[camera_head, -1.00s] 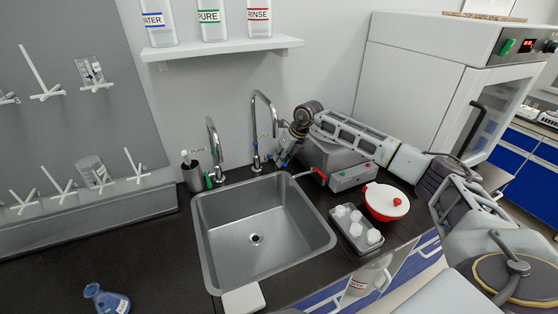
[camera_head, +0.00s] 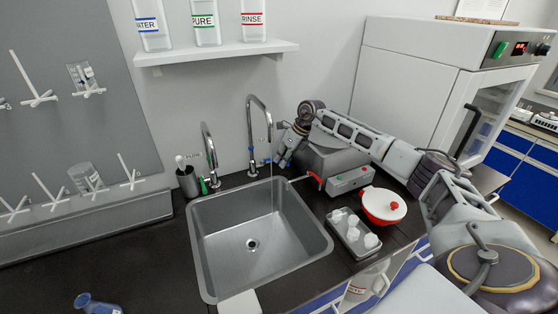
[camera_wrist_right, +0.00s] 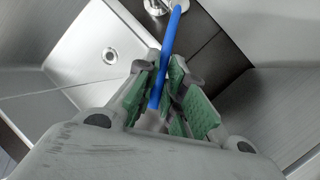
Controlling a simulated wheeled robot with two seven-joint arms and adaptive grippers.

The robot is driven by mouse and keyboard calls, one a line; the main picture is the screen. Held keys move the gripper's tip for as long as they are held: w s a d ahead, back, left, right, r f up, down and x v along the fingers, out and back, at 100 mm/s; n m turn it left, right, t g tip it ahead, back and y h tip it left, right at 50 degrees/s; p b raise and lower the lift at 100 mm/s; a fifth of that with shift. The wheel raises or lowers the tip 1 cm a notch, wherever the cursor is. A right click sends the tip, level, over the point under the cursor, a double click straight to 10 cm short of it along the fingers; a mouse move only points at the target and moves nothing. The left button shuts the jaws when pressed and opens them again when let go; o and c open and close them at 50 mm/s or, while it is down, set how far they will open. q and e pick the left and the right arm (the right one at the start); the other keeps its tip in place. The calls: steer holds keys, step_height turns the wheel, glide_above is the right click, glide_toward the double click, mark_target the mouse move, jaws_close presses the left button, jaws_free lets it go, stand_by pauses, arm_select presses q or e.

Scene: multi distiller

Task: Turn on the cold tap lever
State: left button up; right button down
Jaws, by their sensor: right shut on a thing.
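The tall chrome tap (camera_head: 250,125) stands behind the sink (camera_head: 218,207), its spout arched over the basin. A faint thin line, like a water stream, hangs below the spout. My right gripper (camera_head: 279,162) is at the right side of this tap, low near its base. In the right wrist view the blue tap lever (camera_wrist_right: 170,42) runs between the green-padded fingers of my right gripper (camera_wrist_right: 163,85), which are closed around it. My left gripper is not in view.
A grey box with buttons (camera_head: 349,181), a red-and-white pot (camera_head: 384,204) and a tray of white caps (camera_head: 358,246) are on the right. A shelf with bottles (camera_head: 215,50) is above.

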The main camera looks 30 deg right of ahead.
steer(key=c, duration=1.5)
jaws_free()
steer(key=v, duration=1.2)
steer(key=shift+s, duration=0.15)
